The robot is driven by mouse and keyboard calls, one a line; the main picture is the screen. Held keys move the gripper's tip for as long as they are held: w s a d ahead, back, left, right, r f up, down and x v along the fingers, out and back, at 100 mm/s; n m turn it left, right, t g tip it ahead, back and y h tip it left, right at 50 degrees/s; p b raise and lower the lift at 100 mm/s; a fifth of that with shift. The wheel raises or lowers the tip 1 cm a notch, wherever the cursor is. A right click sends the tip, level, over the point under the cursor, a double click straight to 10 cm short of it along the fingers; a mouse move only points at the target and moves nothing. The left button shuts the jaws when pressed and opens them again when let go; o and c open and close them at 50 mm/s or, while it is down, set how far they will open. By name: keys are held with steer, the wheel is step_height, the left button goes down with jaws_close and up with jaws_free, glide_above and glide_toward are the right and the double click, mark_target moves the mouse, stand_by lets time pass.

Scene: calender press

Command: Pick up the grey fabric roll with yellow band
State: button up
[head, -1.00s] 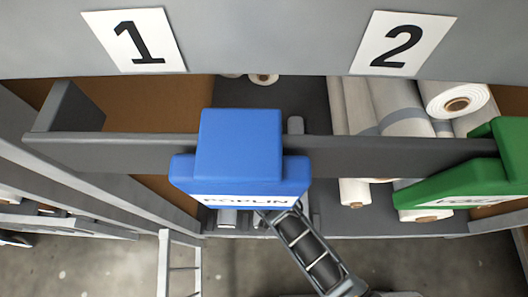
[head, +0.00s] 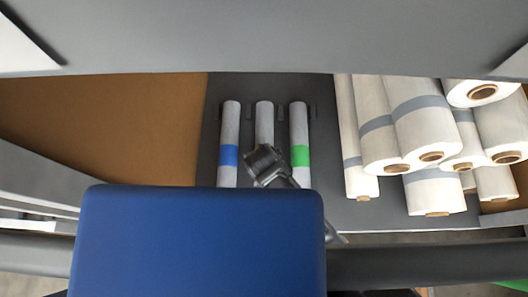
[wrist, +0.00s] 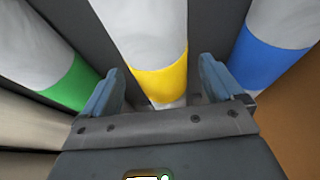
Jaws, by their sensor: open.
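The grey fabric roll with the yellow band (wrist: 159,80) runs down the middle of the wrist view, its lower end between my fingers. In the head view the middle grey roll (head: 264,118) lies on a dark shelf between two others, its lower part and band hidden by my gripper. My gripper (wrist: 158,86) is open, one finger on each side of the roll, with gaps visible. In the head view my gripper (head: 264,165) is over the middle roll. I cannot tell how far the fingers reach down around it.
A blue-banded roll (head: 229,130) lies to the left and a green-banded roll (head: 300,130) to the right, both close by. Several large white rolls (head: 421,120) are piled further right. A big blue block (head: 198,245) fills the front. Bare brown board (head: 100,130) is at left.

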steer(key=shift+w+a+f, duration=0.1)
steer(key=shift+w+f, duration=0.05)
steer(key=shift+f, duration=0.2)
steer(key=c, duration=1.5)
steer(key=shift+o, duration=0.2)
steer(key=shift+r, duration=0.1)
